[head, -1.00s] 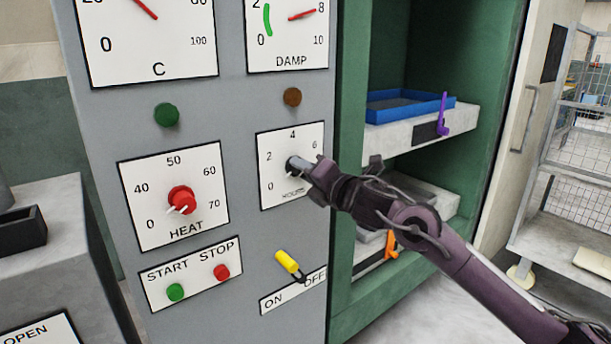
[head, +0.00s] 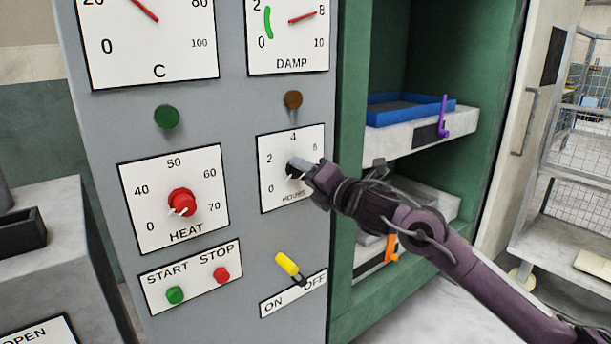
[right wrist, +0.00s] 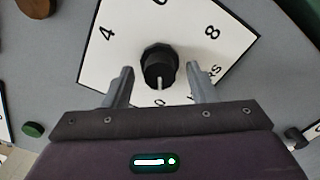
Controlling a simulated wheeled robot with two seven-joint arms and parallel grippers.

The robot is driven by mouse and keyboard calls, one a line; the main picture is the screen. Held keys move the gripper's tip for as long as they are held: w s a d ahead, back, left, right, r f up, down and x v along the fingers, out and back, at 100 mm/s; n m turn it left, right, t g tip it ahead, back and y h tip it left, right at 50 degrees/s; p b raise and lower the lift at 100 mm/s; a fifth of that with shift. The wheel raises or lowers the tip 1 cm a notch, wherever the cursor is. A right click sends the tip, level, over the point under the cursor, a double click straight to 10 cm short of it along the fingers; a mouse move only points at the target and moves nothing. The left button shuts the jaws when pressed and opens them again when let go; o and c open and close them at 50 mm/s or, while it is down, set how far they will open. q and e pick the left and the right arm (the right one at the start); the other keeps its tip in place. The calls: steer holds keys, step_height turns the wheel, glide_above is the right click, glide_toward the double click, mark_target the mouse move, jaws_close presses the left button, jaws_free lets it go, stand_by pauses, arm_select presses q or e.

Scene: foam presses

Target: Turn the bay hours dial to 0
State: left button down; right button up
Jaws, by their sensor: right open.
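The bay hours dial is a white square plate (head: 277,145) with a black knob (right wrist: 158,66) and a white pointer. In the right wrist view the pointer points straight down at the mark beside the gripper body, which looks like the 0. My right gripper (right wrist: 159,75) is open. Its fingers stand on either side of the knob with a gap on each side. In the head view the right gripper (head: 302,172) covers part of the knob and the plate's lower right. My left gripper is not in view.
Left of the hours dial is the red HEAT knob (head: 182,202). Below are the green START button (head: 175,295), the red STOP button (head: 221,275) and a yellow ON/OFF switch (head: 287,263). A green press frame (head: 345,250) with a blue tray (head: 385,111) stands right.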

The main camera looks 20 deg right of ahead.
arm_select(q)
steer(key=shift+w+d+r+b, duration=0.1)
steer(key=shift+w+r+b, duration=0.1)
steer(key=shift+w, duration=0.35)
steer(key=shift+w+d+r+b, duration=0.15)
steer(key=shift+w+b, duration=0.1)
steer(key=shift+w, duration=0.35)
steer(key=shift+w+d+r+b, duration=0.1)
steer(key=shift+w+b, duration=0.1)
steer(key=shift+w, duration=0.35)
arm_select(e)
steer(key=v, duration=0.7)
steer(key=shift+f, duration=0.1)
